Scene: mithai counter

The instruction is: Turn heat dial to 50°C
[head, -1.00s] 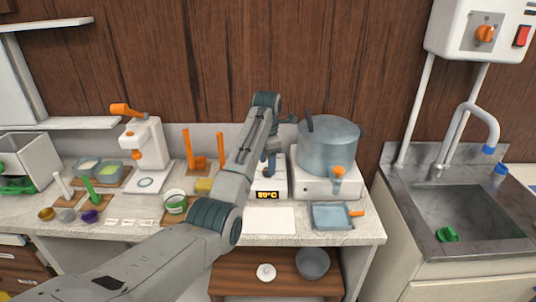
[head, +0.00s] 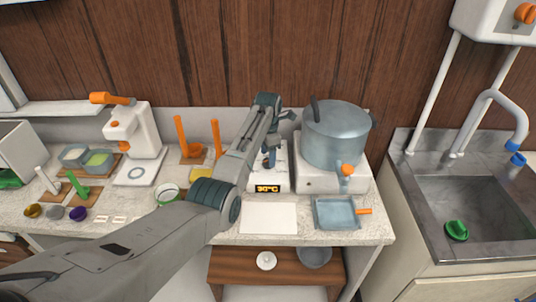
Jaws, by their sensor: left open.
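A white heater unit (head: 279,180) stands on the counter, left of the big pot. Its front display (head: 268,189) glows orange and seems to read 30°C. My left arm comes in from the lower left and reaches over the unit. My left gripper (head: 271,148) is partly hidden behind my own arm, just above the unit's top. It is open. A small dark blue part (head: 268,163) shows below the gripper; I cannot tell whether it is the dial or a fingertip, nor whether they touch. My right gripper is out of view.
A large lidded grey pot (head: 335,138) stands on a white base with an orange-handled tap. A blue-grey tray (head: 337,213) and a white sheet (head: 268,218) lie in front. A sink (head: 470,205) is at right; bowls and a white press (head: 133,135) are at left.

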